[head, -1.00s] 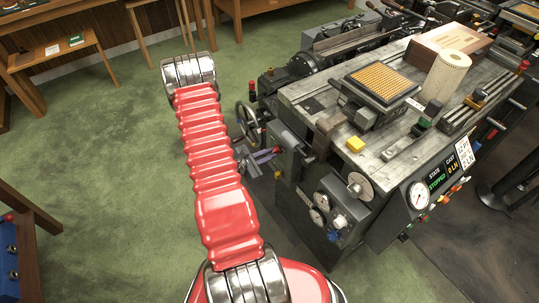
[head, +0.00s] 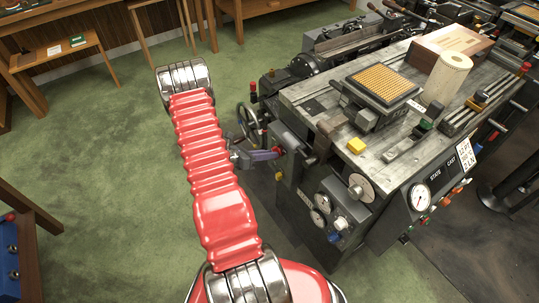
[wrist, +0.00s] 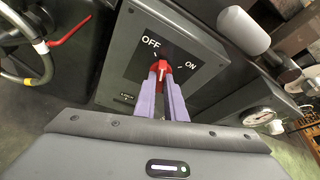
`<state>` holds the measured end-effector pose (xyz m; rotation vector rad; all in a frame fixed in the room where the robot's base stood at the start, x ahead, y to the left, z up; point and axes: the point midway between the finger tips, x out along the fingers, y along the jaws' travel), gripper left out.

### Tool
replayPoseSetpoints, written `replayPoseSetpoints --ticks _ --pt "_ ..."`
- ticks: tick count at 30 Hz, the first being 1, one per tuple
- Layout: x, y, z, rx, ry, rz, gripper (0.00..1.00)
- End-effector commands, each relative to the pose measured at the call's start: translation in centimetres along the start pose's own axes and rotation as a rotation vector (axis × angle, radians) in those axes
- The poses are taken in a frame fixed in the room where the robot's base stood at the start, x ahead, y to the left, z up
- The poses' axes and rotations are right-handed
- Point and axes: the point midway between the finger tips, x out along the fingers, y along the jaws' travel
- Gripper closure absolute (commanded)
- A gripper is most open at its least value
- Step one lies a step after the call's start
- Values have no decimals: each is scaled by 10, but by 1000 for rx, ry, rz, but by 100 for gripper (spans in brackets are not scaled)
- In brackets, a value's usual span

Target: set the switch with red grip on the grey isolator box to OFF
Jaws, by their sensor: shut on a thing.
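The grey isolator box (wrist: 185,45) fills the upper middle of the wrist view, its face marked OFF and ON. The switch's red grip (wrist: 162,68) sits on that face. Its upper end points up the picture, toward the tick under OFF and away from ON. My gripper (wrist: 163,76) is shut on the red grip, with one purple finger on each side; the fingers hide its lower part. In the head view my gripper (head: 277,153) reaches the near side of the isolator box (head: 290,150), and the switch is mostly hidden there.
The casting machine (head: 330,115) stands right of my arm, with a handwheel (head: 247,122) beside my gripper and a gauge (head: 419,198) on its front. In the wrist view a red lever (wrist: 70,30) is at the left. Green floor is free left of my arm.

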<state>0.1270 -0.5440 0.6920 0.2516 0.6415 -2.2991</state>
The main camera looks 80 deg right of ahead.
Motion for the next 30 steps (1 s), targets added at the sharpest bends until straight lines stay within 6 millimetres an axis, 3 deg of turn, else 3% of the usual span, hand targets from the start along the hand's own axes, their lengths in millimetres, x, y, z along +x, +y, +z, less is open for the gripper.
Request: replayPoseSetpoints --ticks 15,30 --pt "0 4 -3 -325 2 -131 100" --pt "0 5 -2 -389 1 -156 100"
